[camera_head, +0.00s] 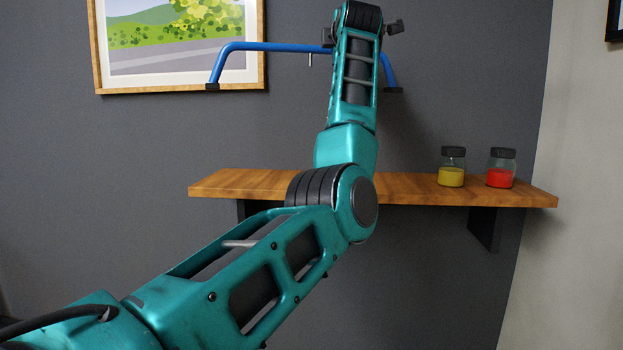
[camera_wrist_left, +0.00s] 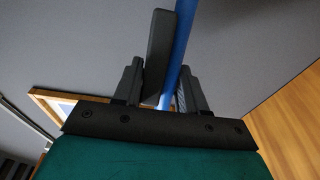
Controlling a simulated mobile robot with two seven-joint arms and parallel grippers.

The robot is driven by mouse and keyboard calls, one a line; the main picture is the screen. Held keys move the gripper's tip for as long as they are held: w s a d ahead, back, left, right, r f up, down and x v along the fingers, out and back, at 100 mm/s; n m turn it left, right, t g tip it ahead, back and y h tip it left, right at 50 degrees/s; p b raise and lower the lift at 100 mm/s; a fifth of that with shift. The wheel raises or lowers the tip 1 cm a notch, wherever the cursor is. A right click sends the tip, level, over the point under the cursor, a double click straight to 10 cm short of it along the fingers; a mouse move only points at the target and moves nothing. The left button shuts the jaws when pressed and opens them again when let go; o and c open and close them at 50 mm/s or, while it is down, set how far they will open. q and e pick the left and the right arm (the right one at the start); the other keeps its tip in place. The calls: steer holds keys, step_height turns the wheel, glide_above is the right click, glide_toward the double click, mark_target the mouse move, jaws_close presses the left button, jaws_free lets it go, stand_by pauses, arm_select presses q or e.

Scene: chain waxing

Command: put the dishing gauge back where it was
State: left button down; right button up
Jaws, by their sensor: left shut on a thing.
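The dishing gauge (camera_head: 270,46) is a blue bar with bent-down ends, dark feet and a short pin near its middle. In the head view it is raised above the shelf, in front of the wall and the picture's right side. My arm covers part of it right of centre. In the left wrist view the blue bar (camera_wrist_left: 182,45) passes between the dark fingers of my left gripper (camera_wrist_left: 163,85), which is shut on it. In the head view my arm hides most of that gripper. My right gripper is in neither view.
A wooden shelf (camera_head: 240,183) is fixed to the grey wall below the gauge. A yellow-filled jar (camera_head: 451,176) and a red-filled jar (camera_head: 500,177) stand on its right part. The shelf's left part looks bare. A framed picture (camera_head: 180,87) hangs at upper left.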

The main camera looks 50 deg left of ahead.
arm_select(q)
steer(key=shift+f, duration=0.35)
steer(key=shift+f+b, duration=0.95)
steer(key=shift+f, duration=8.55)
steer(key=shift+f, duration=0.1)
steer(key=c, duration=0.6)
jaws_free()
steer(key=shift+s+d, duration=0.2)
steer(key=shift+d, duration=0.1)
steer(key=b+v, duration=0.1)
steer(key=v, duration=1)
steer(key=shift+s+d+b, duration=0.15)
steer(key=shift+d+b, duration=0.05)
steer(key=shift+b, duration=0.15)
